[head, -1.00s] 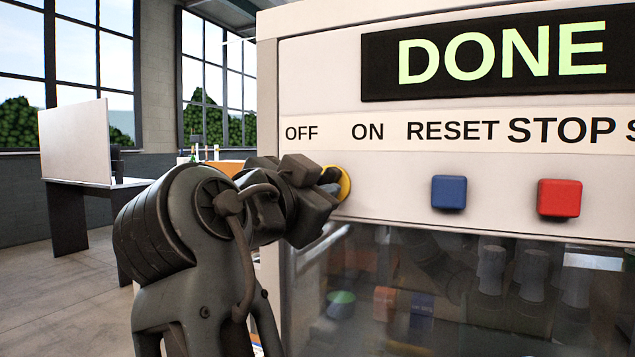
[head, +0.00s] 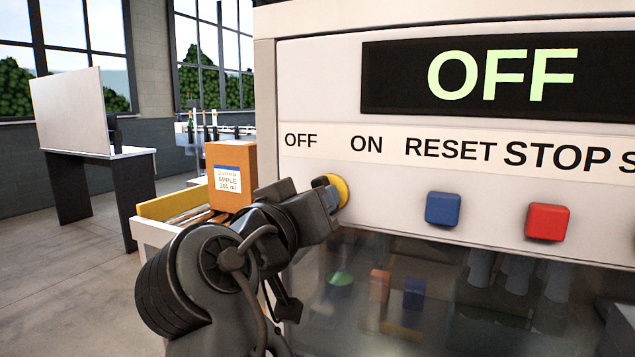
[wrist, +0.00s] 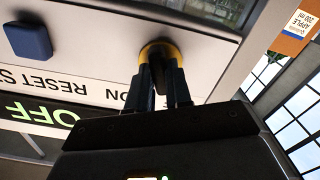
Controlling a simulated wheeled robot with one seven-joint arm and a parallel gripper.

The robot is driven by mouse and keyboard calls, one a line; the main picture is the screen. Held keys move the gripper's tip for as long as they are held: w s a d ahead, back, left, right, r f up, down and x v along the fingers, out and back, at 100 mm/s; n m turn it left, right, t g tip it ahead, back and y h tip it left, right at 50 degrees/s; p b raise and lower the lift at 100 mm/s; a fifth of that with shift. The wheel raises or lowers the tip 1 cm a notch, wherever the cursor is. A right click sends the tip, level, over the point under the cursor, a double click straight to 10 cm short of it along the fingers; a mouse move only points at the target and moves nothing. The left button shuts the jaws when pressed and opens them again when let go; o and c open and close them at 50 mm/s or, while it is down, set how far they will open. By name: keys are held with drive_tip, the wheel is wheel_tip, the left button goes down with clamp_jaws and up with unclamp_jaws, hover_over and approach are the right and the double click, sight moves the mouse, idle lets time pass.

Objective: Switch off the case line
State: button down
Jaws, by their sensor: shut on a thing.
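The machine's front panel (head: 310,85) carries a lit display (head: 500,75) that reads OFF. Below it a label strip reads OFF, ON, RESET and STOP. A yellow-ringed rotary switch (head: 341,190) sits under the OFF and ON labels. My gripper (head: 330,193) is at the switch and shut on its dark knob. The wrist view shows both fingers (wrist: 165,88) closed around the knob in front of the yellow ring (wrist: 160,46). The fingers hide much of the knob, so its exact angle is hard to read.
A blue button (head: 443,209) and a red button (head: 547,222) stick out right of the switch. A glazed lower front lies beneath them. A cardboard box (head: 232,175) labelled apple stands left of the machine by a yellow-edged surface. A desk (head: 120,165) stands further left.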

drive_tip(key=shift+n+p, duration=1.25)
drive_tip(key=shift+n, duration=0.35)
drive_tip(key=c, duration=1)
unclamp_jaws()
drive_tip(key=shift+c, duration=0.2)
drive_tip(key=b+v, duration=0.1)
drive_tip(key=v, duration=0.7)
